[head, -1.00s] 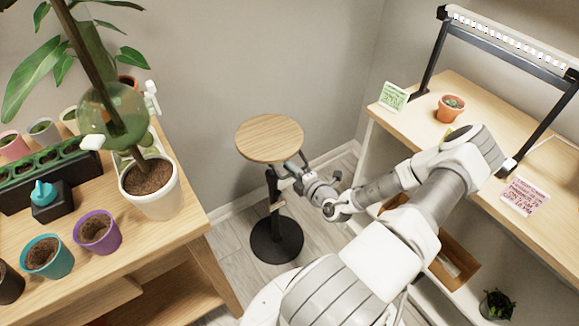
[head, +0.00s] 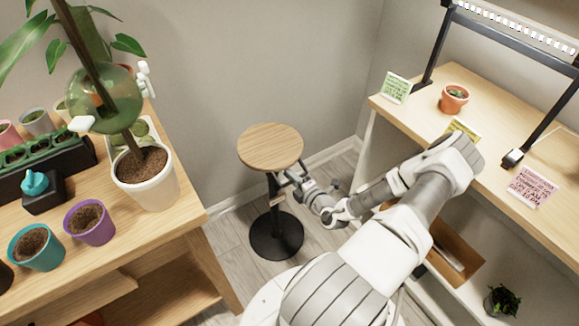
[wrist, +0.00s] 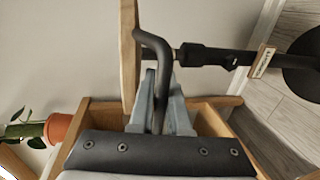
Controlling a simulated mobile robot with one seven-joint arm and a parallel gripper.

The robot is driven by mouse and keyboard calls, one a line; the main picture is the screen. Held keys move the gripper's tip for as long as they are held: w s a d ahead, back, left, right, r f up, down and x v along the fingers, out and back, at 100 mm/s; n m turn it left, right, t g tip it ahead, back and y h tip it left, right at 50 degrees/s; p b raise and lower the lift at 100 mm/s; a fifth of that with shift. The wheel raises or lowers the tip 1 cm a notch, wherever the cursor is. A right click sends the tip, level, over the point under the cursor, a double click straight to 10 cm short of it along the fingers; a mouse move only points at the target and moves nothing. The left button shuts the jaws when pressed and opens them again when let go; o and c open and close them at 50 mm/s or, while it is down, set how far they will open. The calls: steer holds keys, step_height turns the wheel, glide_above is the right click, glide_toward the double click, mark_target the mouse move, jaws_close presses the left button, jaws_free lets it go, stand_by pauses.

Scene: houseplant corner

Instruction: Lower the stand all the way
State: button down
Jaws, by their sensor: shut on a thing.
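The stand has a round wooden top (head: 270,147), a black column and a round black base (head: 276,240) on the floor. In the wrist view the top shows edge-on (wrist: 129,55), and a bent black lever (wrist: 152,42) comes out beside the column (wrist: 205,55). My gripper (wrist: 161,95) is shut on this lever, just under the top. In the head view my gripper (head: 291,181) is at the right underside of the top. A small tag (wrist: 262,61) is on the column. The top looks level, with a length of column showing below it.
A plant table (head: 185,222) with a white pot (head: 150,190), purple pot (head: 90,223) and teal pot (head: 36,248) is on the left. A shelf (head: 400,112) with an orange pot (head: 455,98) is on the right. Floor around the base is clear.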

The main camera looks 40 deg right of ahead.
step_height(320, 180, down, 7)
steer(key=b, duration=0.2)
steer(key=shift+f, duration=0.2)
steer(key=c, duration=1.2)
jaws_free()
steer(key=shift+o, duration=0.2)
steer(key=shift+r, duration=0.1)
steer(key=p+v, duration=0.2)
steer(key=v, duration=1.5)
steer(key=shift+s+p, duration=0.25)
steer(key=shift+p, duration=0.15)
